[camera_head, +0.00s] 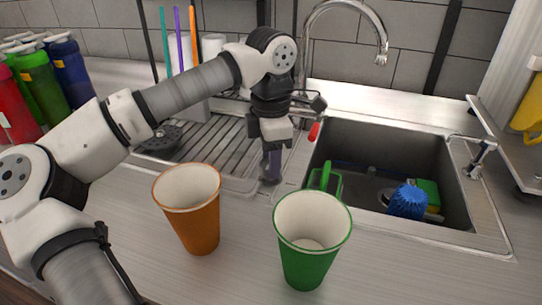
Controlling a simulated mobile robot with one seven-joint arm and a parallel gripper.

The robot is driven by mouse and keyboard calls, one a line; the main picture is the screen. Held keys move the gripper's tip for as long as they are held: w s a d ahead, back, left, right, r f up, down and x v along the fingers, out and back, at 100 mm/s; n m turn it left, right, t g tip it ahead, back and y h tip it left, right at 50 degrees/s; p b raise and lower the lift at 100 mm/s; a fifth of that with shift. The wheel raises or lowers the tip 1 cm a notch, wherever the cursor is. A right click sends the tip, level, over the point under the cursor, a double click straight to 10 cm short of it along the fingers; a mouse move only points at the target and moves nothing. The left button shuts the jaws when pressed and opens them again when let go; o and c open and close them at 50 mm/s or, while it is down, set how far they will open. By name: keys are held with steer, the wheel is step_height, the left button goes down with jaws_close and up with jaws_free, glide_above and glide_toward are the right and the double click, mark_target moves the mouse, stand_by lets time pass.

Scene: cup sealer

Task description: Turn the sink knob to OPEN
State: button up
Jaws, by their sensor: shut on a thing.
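My gripper (273,144) points down over the strip between the drainboard and the sink basin. It is shut on a grey-purple upright piece (271,166) that reaches down to the counter strip. I cannot tell whether this piece is the sink knob. The sink basin (340,150) lies to the right of my gripper. The curved chrome faucet (379,40) rises behind the basin. A small red tip (314,132) shows just right of my gripper. A chrome lever-like fitting (481,156) stands at the basin's right edge. No OPEN marking is readable.
An orange cup (196,225) and a green cup (305,262) stand in front. A blue scrubber (407,202) and a green-yellow sponge (428,192) lie in the basin. Several coloured bottles (72,78) stand far left. A ribbed drainboard (205,130) lies behind my arm.

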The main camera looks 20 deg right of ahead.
steer(key=o, duration=1)
step_height(320, 180, up, 14)
steer(key=shift+f, duration=0.1)
